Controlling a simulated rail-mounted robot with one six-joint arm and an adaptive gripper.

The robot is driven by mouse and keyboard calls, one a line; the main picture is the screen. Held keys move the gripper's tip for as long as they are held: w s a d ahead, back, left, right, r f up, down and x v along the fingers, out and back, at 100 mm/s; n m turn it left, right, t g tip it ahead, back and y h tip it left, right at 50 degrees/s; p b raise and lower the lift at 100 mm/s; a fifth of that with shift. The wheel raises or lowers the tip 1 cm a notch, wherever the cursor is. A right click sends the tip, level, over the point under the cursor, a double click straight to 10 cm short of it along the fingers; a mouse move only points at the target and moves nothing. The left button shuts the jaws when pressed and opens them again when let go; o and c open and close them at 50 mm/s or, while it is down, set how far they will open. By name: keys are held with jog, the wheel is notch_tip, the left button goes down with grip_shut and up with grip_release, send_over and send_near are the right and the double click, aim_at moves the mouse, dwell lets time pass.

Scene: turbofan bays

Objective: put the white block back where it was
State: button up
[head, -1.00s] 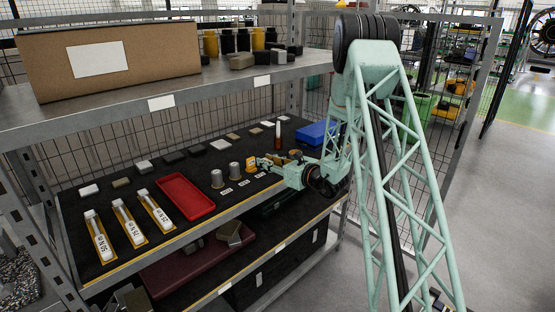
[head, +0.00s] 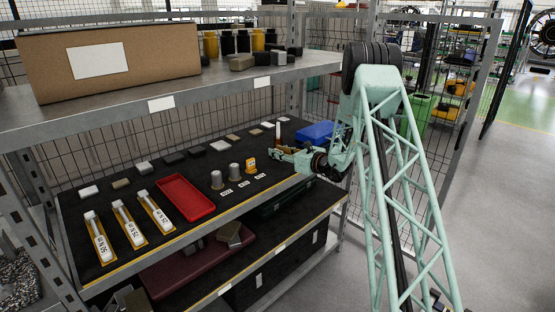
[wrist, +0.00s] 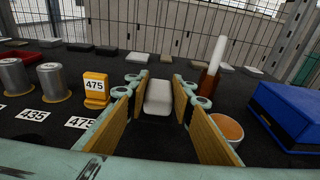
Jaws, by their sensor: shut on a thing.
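The white block (wrist: 158,96) is a small rounded block held between the two finger pads in the wrist view. My gripper (wrist: 160,88) is shut on it, above the dark shelf mat. In the head view my gripper (head: 271,150) is over the right part of the middle shelf, beside the yellow 475 marker (head: 249,167). The block is too small there to make out clearly. A row of white, grey and dark blocks lies along the back of the mat, ending in pale blocks (head: 267,125) at the right.
A brown bottle with a white top (wrist: 214,65) and a round orange-topped item (wrist: 227,128) stand close right of my fingers. A blue bin (wrist: 292,112) is further right. Silver cylinders (wrist: 52,82) stand left. A red tray (head: 186,198) lies left; the upper shelf (head: 215,85) overhangs.

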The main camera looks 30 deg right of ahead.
jog(key=shift+f, duration=0.1)
jog(key=shift+f, duration=1.7)
jog(key=shift+f, duration=0.1)
jog(key=o, duration=0.9)
jog(key=shift+r, duration=0.2)
jog(key=v, duration=1.2)
jog(key=shift+f, duration=0.1)
